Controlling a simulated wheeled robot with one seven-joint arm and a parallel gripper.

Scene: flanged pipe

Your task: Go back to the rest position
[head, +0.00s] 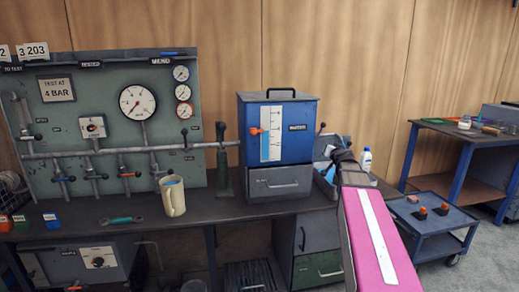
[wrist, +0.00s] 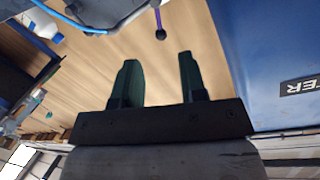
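My gripper (wrist: 156,78) is open in the wrist view, its two dark fingers apart with nothing between them. In the head view my magenta arm reaches up from the lower right, and its dark end is just right of the blue water tank (head: 304,143), in front of a grey bin (head: 328,146). The finger tips are too small to make out there. The tank also shows at the right of the wrist view (wrist: 285,50). A grey pipe (head: 110,152) runs along the green test panel (head: 60,115) toward the tank, with a dark upright stand (head: 223,180) near its right end.
The dark bench (head: 235,208) carries a beige jug (head: 173,196), a teal wrench (head: 120,220) and several coloured blocks at the left. A white bottle (head: 366,159) stands right of my arm's end. A blue cart (head: 440,222) and a side table (head: 450,130) stand at the right.

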